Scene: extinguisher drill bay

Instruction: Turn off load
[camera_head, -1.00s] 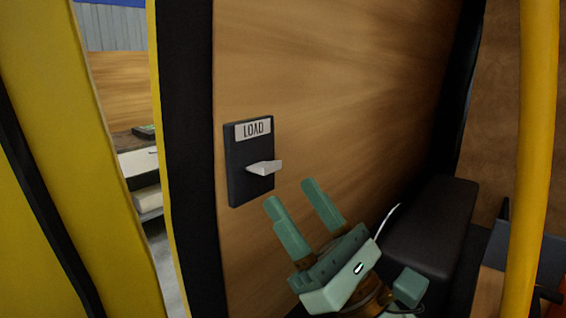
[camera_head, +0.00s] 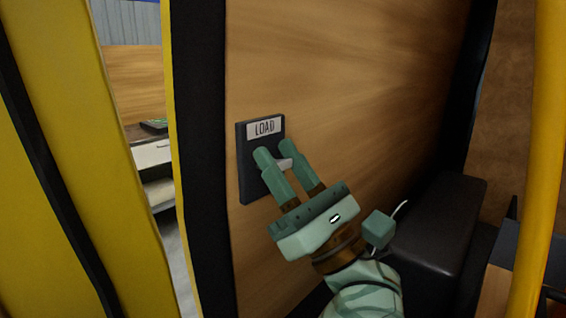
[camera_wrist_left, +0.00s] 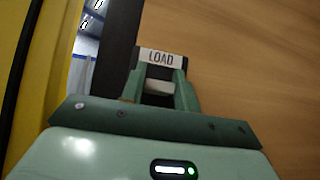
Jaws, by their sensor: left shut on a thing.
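A dark switch plate (camera_head: 247,181) with a white label reading LOAD (camera_head: 265,127) is fixed to a wooden wall panel. Its pale lever (camera_head: 285,164) sticks out below the label, partly hidden by my fingers. My left gripper (camera_head: 277,153) is at the plate, with one finger on each side of the lever, shut on it. In the left wrist view the gripper (camera_wrist_left: 160,90) shows below the LOAD label (camera_wrist_left: 160,57), with the pale lever (camera_wrist_left: 157,87) between the fingers. My right gripper is not in view.
A yellow post (camera_head: 110,160) with black edging stands left of the panel. Another yellow post (camera_head: 535,150) stands at the right. A black padded block (camera_head: 440,230) is right of my gripper. Shelves (camera_head: 152,155) show through the gap at left.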

